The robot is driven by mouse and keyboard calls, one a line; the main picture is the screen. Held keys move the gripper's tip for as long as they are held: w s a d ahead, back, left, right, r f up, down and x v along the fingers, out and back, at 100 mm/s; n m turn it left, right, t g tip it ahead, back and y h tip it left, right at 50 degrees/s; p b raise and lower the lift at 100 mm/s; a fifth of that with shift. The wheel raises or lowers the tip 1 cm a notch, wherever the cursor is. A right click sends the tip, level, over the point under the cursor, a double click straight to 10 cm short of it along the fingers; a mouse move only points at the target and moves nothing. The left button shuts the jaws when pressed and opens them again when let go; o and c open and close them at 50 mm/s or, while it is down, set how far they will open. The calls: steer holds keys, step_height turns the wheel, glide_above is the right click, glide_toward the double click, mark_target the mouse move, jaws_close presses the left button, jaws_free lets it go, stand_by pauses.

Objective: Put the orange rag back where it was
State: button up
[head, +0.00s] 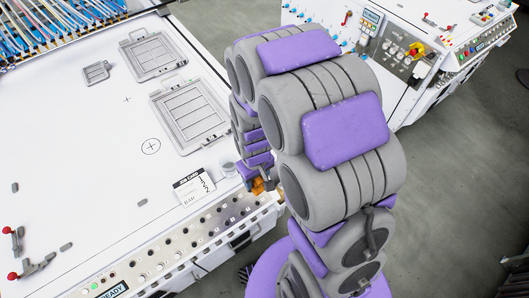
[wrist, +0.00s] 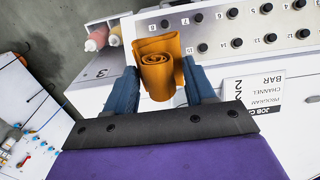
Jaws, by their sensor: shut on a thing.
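The orange rag (wrist: 158,72) is rolled up and sits between the two blue fingers of my gripper (wrist: 160,88) in the wrist view. My gripper is shut on it. In the head view only a small part of the orange rag (head: 258,186) shows beside my arm, near the front edge of the white table (head: 95,170). My arm hides most of my gripper there. In the wrist view the rag is in front of the white panel's edge; I cannot tell whether it touches it.
A job card (head: 193,186) lies by the table's front edge, beside a small grey cup (head: 228,169). A knob panel (head: 170,258) runs along the front. Pink and yellow rolls (wrist: 97,38) show in the wrist view. Two grey framed plates (head: 190,115) lie farther back. Red-tipped clamps (head: 34,267) stand at left.

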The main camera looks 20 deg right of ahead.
steer(key=shift+s+f, duration=0.1)
steer(key=shift+s, duration=0.35)
steer(key=w+d, duration=0.1)
steer(key=w, duration=0.3)
steer(key=w+d+f+b, duration=0.1)
steer(key=w, duration=0.4)
steer(key=w+d+b, duration=0.1)
steer(key=w+d, duration=0.1)
steer(key=w, duration=0.3)
steer(key=shift+f, duration=0.3)
steer(key=shift+w+d+b, duration=0.35)
steer(key=shift+w, duration=0.15)
steer(key=shift+w+d+f, duration=0.1)
steer(key=shift+w+f, duration=0.05)
steer(key=shift+f, duration=0.1)
step_height(320, 180, down, 3)
steer(key=shift+f+b, duration=0.1)
steer(key=shift+b, duration=0.55)
steer(key=shift+a, duration=0.2)
steer(key=o, duration=0.9)
